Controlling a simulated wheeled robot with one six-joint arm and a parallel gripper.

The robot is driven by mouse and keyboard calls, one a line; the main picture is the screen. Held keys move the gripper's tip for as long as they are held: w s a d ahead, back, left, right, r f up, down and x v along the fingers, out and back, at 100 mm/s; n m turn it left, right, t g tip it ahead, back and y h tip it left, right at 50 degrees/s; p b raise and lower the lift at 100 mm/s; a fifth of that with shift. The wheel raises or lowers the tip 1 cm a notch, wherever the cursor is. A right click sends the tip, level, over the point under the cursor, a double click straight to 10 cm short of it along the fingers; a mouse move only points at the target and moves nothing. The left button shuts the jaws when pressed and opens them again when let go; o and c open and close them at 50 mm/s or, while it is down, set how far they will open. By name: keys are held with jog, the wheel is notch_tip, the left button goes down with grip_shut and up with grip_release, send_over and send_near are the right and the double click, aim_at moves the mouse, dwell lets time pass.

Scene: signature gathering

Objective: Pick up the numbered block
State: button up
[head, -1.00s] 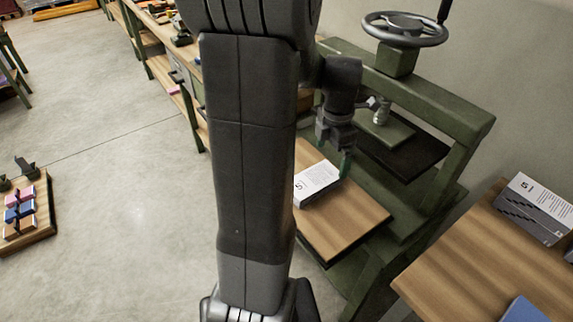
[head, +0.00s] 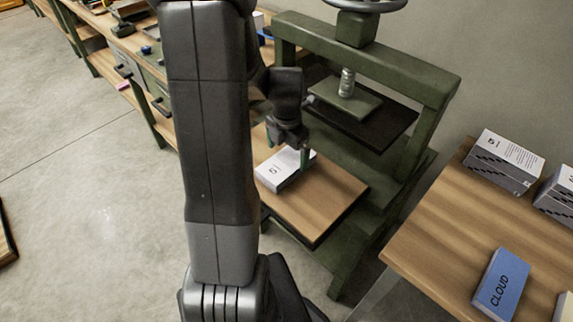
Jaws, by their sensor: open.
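A white block with a dark number on its top (head: 277,171), probably a 5, lies on the wooden board (head: 322,200) of a green press, close beside my arm. My gripper (head: 303,157) points down at the block's far right end. One green-tipped finger shows there. The other finger is hidden, and I cannot tell whether the fingers touch the block or straddle it. The gripper is open.
The green press frame (head: 440,92) stands around and behind my gripper. At right, a wooden table (head: 440,215) bears a grey-white block (head: 503,160), another at the edge, and a blue block marked CLOUD (head: 501,284). A long workbench runs along the upper left.

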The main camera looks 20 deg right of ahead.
aim_at(287, 161)
jog(key=shift+f, duration=2.35)
jog(key=shift+c, duration=0.4)
jog(key=c, duration=1.1)
jog(key=shift+r, duration=0.1)
